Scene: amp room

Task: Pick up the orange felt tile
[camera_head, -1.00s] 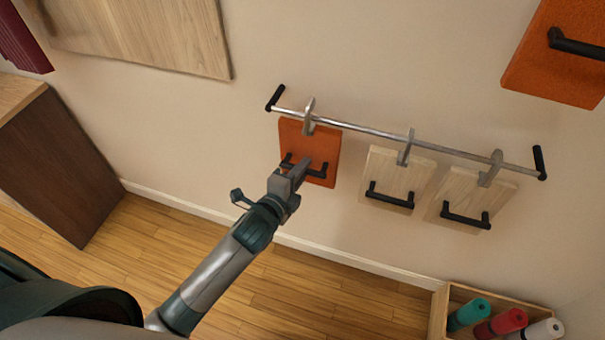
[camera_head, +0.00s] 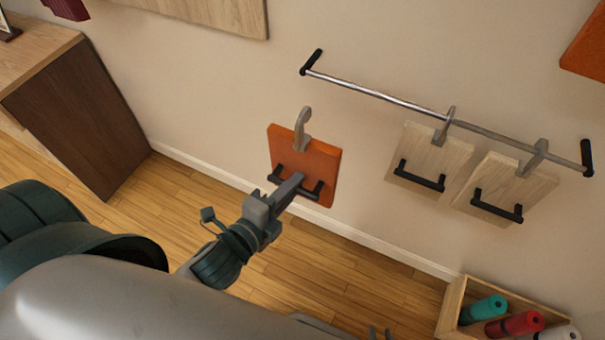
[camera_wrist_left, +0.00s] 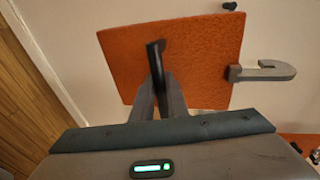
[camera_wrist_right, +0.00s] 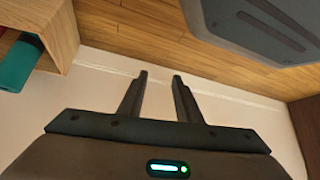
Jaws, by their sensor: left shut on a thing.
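The orange felt tile (camera_head: 318,158) is a square panel with a grey hook (camera_head: 302,128) on top and a black bar handle (camera_head: 318,187) across its lower front. It hangs off the metal rail, in front of the wall. My left gripper (camera_head: 290,188) is shut on the tile's black handle. In the left wrist view the tile (camera_wrist_left: 205,60) fills the middle, with its hook at the right and the fingers (camera_wrist_left: 157,85) closed on the handle. My right gripper (camera_wrist_right: 160,78) is open and empty in the right wrist view.
The wall rail (camera_head: 390,97) carries two pale wood tiles (camera_head: 430,160) on hooks; its left part is bare. A crate (camera_head: 455,305) with rolled mats stands at the lower right. A dark wood cabinet (camera_head: 80,115) stands at the left. Another orange panel (camera_head: 590,45) is at the upper right.

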